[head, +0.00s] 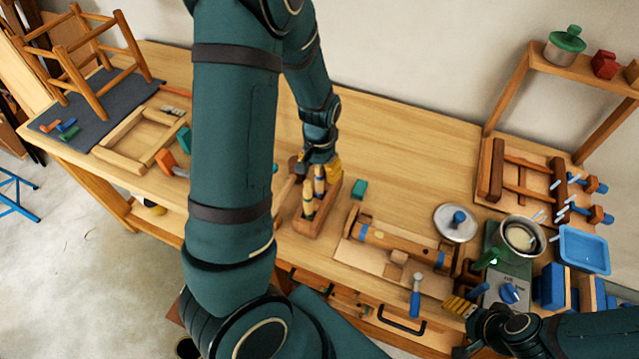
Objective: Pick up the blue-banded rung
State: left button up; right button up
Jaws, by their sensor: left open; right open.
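A wooden rung (400,244) with blue bands near its ends lies along a wooden cradle on a pale board (372,262), right of the table's middle. My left gripper (318,166) is open over a wooden tool holder (322,217), left of and behind the rung. Handles standing in the holder partly overlap its fingers. My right gripper (462,303) is open near the table's front edge, right of and in front of the rung, apart from it. Its yellow fingertip pads show; part of it is hard to make out.
A blue-handled tool (415,296) lies in front of the rung. A pot (521,236) on a green-grey burner (507,277), a lid (456,222) and a blue tray (584,249) crowd the right. A stool frame (80,60) stands far left. The table's back middle is clear.

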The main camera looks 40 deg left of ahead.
pick_arm(q)
grip_shut()
dwell(0.3)
notch_tip(320, 180, up, 13)
jog(key=shift+f+p, duration=0.2)
jog(key=shift+p, duration=0.75)
notch_tip(320, 180, up, 4)
jog(key=shift+r, duration=0.2)
jog(key=shift+d, duration=0.1)
